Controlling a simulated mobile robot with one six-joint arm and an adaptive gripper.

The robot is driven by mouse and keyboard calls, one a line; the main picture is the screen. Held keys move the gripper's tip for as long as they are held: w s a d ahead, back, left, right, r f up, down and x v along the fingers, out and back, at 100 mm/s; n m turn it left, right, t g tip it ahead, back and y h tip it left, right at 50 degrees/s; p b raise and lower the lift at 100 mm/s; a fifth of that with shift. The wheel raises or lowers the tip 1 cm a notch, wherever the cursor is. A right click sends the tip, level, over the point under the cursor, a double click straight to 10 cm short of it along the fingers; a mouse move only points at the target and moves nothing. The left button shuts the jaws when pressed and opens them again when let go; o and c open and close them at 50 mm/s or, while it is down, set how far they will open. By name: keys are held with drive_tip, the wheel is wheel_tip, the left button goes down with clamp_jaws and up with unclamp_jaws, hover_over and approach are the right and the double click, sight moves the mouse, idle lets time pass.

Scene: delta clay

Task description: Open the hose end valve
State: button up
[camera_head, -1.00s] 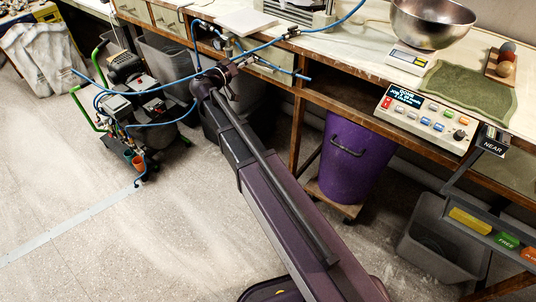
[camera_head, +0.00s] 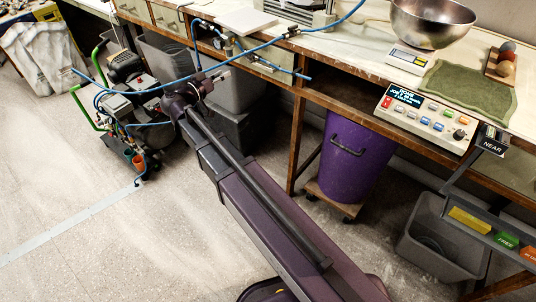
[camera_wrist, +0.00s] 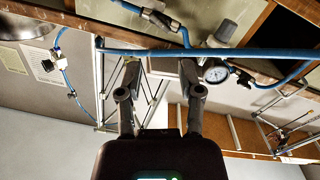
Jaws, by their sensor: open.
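Blue air hose (camera_head: 262,46) runs along the front of the bench and spans the wrist view (camera_wrist: 130,50). A small dark-handled valve fitting (camera_wrist: 160,18) shows at the top of the wrist view, and another (camera_wrist: 245,78) sits beside a round pressure gauge (camera_wrist: 216,73). I cannot tell for sure which fitting is the hose end valve, or its handle position. In the head view a fitting (camera_head: 292,32) sits on the hose at the bench edge. My gripper (camera_head: 219,78) is open and empty below the hose; its two fingers (camera_wrist: 160,75) point toward the hose.
A compressor cart (camera_head: 135,95) with green handles stands left of my gripper. Grey bins (camera_head: 240,92) and a purple bin (camera_head: 350,160) stand under the bench (camera_head: 345,70). The floor at lower left is clear.

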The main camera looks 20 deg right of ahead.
drive_tip(key=s+d+f+n+g+y+b, duration=0.2)
drive_tip(key=s+f, duration=0.6)
drive_tip(key=f, duration=0.4)
drive_tip(key=s+d+f+n+g+y+b, duration=0.2)
drive_tip(key=s+d+f+g+y+b, duration=0.3)
drive_tip(key=s+d+f+y, duration=0.3)
drive_tip(key=shift+s+d+f+n+g, duration=0.35)
drive_tip(key=shift+f+g, duration=0.55)
drive_tip(key=shift+f, duration=0.95)
drive_tip(key=shift+w, duration=0.15)
drive_tip(key=w+a+r+t+h+p, duration=0.2)
drive_tip(key=w+a+r+h, duration=0.4)
drive_tip(key=w+r, duration=0.3)
drive_tip(key=w+a+r+n+t+h+p, duration=0.1)
drive_tip(key=w+a+r+t+h+p, duration=0.1)
drive_tip(key=w+a+r+h+p, duration=0.3)
drive_tip(key=w+a+r+h, duration=0.1)
drive_tip(key=w+a+r, duration=0.3)
drive_tip(key=r, duration=0.5)
drive_tip(key=shift+w+a+r, duration=0.15)
drive_tip(key=shift+w+r, duration=0.25)
